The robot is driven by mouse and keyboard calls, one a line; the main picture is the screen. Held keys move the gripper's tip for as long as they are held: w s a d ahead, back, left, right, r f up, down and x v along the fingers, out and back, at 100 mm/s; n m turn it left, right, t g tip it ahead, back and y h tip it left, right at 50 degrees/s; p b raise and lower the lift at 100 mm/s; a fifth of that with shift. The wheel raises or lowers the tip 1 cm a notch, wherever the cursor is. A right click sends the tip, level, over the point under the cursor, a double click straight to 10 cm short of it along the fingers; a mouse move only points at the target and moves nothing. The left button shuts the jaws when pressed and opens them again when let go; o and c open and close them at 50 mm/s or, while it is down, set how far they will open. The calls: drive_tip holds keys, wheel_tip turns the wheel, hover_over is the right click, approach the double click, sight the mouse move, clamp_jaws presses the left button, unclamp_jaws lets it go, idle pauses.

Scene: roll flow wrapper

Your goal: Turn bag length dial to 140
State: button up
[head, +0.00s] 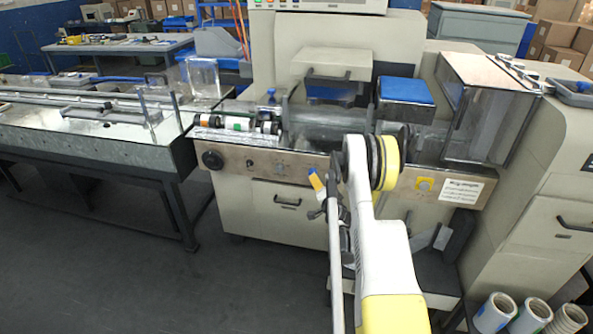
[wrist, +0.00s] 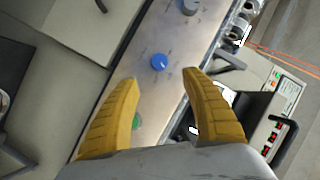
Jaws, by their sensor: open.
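A round blue dial (wrist: 160,62) with a small pale mark sits on the metal front panel (wrist: 150,40) in the wrist view. My gripper (wrist: 160,77) is open, with its two yellow fingers spread. The dial shows between and slightly beyond the fingertips, and I see no contact. Any printed scale around it is too small to read. In the head view, a yellow finger (head: 318,186) of my gripper is at the machine's front panel (head: 235,160), left of my arm, with a small bit of blue beside it.
A grey knob (wrist: 190,5) and a green button (wrist: 136,122) share the panel in the wrist view. A drawer handle (head: 288,202) juts out below.

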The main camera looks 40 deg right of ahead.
sight(313, 172)
drive_tip(key=b+x, duration=0.2)
drive_tip(key=x, duration=0.8)
drive_tip(key=shift+w+d, duration=0.2)
drive_tip(key=shift+w, duration=0.05)
clamp_jaws()
